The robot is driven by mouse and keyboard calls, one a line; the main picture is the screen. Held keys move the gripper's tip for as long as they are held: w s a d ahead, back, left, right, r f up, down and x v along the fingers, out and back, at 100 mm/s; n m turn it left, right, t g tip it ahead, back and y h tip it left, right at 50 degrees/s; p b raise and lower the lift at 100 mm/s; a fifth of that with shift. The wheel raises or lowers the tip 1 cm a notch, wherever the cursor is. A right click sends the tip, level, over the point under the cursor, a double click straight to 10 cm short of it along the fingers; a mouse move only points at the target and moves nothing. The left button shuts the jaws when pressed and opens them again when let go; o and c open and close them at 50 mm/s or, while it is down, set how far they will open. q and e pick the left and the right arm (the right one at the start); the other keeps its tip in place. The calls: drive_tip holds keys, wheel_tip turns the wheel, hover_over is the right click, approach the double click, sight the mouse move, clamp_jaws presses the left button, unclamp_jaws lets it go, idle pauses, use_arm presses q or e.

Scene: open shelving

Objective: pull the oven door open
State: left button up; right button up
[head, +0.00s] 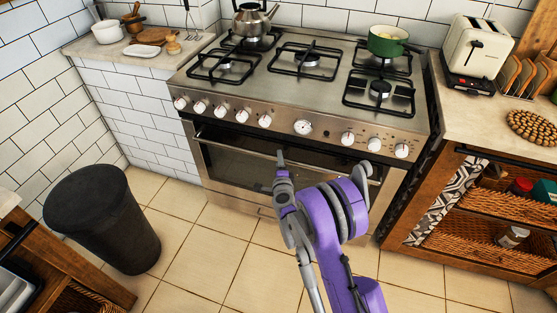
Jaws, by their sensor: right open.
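The oven door (230,164) is the steel-framed, dark-glass front below the knobs of a stainless steel range. It looks shut or nearly so; a dark strip shows along its top, and I cannot tell whether it is slightly ajar. Its handle (235,148) is a horizontal bar along the upper front. My right gripper (281,160) is open in front of the door, its fingertips at about the handle's middle in the picture. I cannot tell whether they touch the bar. My purple right arm hides the door's lower right part. My left gripper is not in view.
A black bin (100,220) stands on the tiled floor at left. A wooden shelf unit (470,235) with baskets is to the right of the range. A kettle (252,18) and a green pot (388,41) stand on the hob. The floor before the door's left half is clear.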

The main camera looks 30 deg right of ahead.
drive_tip(key=shift+w+d+f, duration=0.1)
drive_tip(key=shift+w+d, duration=0.25)
drive_tip(key=shift+w, duration=0.25)
clamp_jaws()
idle(1.1)
